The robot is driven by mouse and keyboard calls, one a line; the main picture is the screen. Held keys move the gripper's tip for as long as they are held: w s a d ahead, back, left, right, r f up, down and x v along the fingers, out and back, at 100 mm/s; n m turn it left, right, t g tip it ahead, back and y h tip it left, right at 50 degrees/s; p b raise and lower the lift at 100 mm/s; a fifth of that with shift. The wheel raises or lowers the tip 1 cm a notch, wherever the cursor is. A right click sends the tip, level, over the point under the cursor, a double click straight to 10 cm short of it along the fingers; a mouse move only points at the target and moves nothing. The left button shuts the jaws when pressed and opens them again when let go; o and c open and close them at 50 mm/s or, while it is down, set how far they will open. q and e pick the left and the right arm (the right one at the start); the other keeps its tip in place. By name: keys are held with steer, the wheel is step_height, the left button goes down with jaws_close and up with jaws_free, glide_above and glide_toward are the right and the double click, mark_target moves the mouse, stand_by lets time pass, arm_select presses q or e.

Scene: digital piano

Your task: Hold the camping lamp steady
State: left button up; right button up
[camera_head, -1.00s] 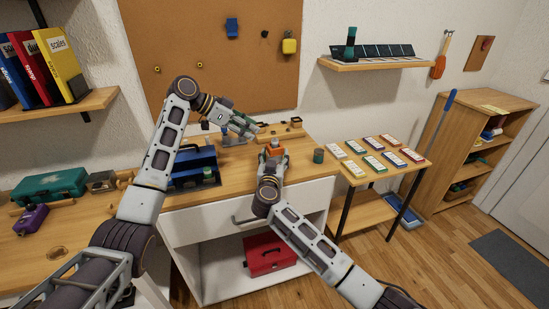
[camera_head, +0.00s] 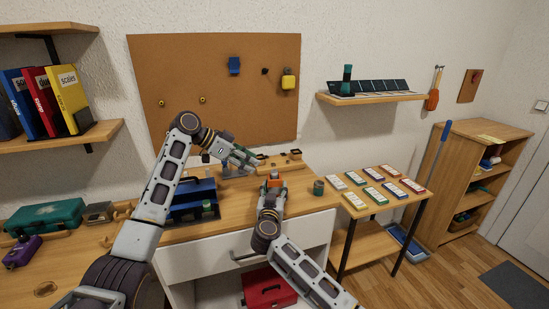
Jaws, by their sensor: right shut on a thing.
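A small orange object (camera_head: 275,184), likely the camping lamp, stands near the front edge of the workbench (camera_head: 297,201). My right gripper (camera_head: 272,187) is shut on it from the front, and the gripper hides its lower part. My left gripper (camera_head: 246,160) is above the bench, behind and left of the orange object and apart from it. Its fingers point right and slightly down. At this size I cannot tell how far they are apart, and I see nothing held in them.
A blue toolbox (camera_head: 190,203) stands on the bench left of the grippers. A dark green cylinder (camera_head: 319,187) stands to the right. A wooden block with small parts (camera_head: 280,161) lies behind. A side table (camera_head: 358,213) with several coloured cases is farther right.

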mark_target(274, 191)
steer(key=o, duration=1.2)
steer(key=shift+o, duration=0.2)
steer(key=shift+s+a+p, duration=0.1)
steer(key=shift+s+p, duration=0.6)
steer(key=shift+p, duration=0.1)
steer(key=shift+s+a+p, duration=0.15)
steer(key=shift+s+p, duration=0.95)
steer(key=shift+s, duration=0.05)
steer(key=shift+s+a+p, duration=0.1)
steer(key=shift+s+p, duration=1)
steer(key=shift+s, duration=0.05)
steer(key=shift+s, duration=0.1)
steer(key=shift+s+f, duration=0.1)
steer(key=shift+s, duration=0.1)
steer(key=s, duration=0.7)
steer(key=shift+a, duration=0.4)
